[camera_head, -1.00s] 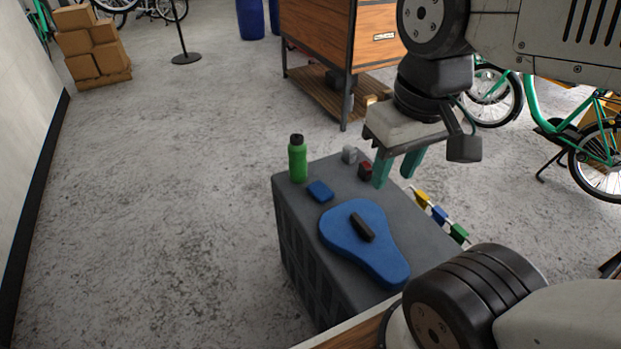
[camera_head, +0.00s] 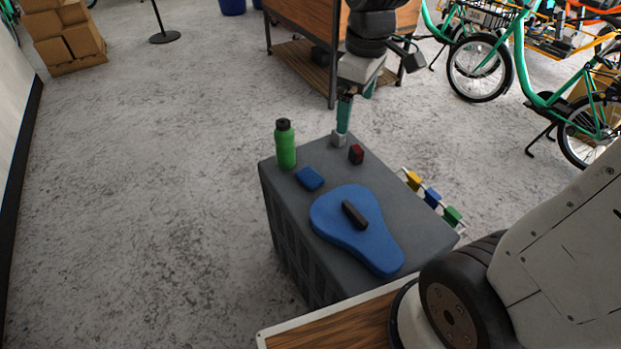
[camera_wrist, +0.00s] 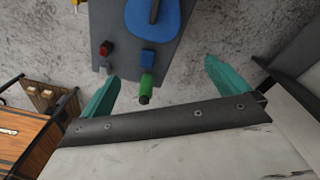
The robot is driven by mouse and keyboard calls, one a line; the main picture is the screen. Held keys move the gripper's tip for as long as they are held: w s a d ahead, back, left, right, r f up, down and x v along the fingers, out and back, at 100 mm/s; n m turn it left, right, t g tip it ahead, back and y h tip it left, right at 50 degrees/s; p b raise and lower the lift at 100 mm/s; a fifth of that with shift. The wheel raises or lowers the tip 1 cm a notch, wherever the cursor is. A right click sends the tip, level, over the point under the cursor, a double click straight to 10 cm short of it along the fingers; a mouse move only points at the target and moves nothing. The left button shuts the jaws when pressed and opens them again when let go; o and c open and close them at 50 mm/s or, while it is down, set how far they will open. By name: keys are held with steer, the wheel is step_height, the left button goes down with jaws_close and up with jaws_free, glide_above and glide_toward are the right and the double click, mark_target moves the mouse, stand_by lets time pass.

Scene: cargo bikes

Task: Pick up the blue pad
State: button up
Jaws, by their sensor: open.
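A small blue pad (camera_head: 310,178) lies flat on the grey crate's top (camera_head: 425,222), in front of the green bottle (camera_head: 285,146). In the wrist view the pad (camera_wrist: 148,58) shows just beyond the bottle (camera_wrist: 146,86). A larger blue saddle-shaped piece (camera_head: 345,203) with a black block (camera_head: 354,214) on it lies nearer. My gripper (camera_head: 343,122) has teal fingers and hangs over the crate's far end, beyond the pad. In the wrist view its fingers (camera_wrist: 162,78) are spread wide with nothing held between them. The head view sees the fingers nearly overlapping.
A red cube (camera_head: 356,154) and a grey cube (camera_head: 338,139) sit on the crate's far part, right of the bottle. Yellow, blue and green tags (camera_head: 432,198) line its right side. A wooden cabinet (camera_head: 310,22) stands behind; green bikes (camera_head: 540,85) stand right.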

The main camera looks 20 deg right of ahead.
steer(key=w+f+n, duration=0.4)
steer(key=w+f, duration=0.4)
steer(key=w, duration=0.1)
steer(key=n, duration=0.9)
glide_above(310, 175)
steer(key=shift+g, duration=0.4)
steer(key=f, duration=2.2)
steer(key=shift+a+f, duration=0.25)
steer(key=shift+f, duration=0.15)
step_height(310, 175, down, 7)
steer(key=shift+s+d+f, duration=0.1)
steer(key=shift+d+f, duration=0.05)
steer(key=shift+f, duration=0.6)
steer(key=c, duration=0.9)
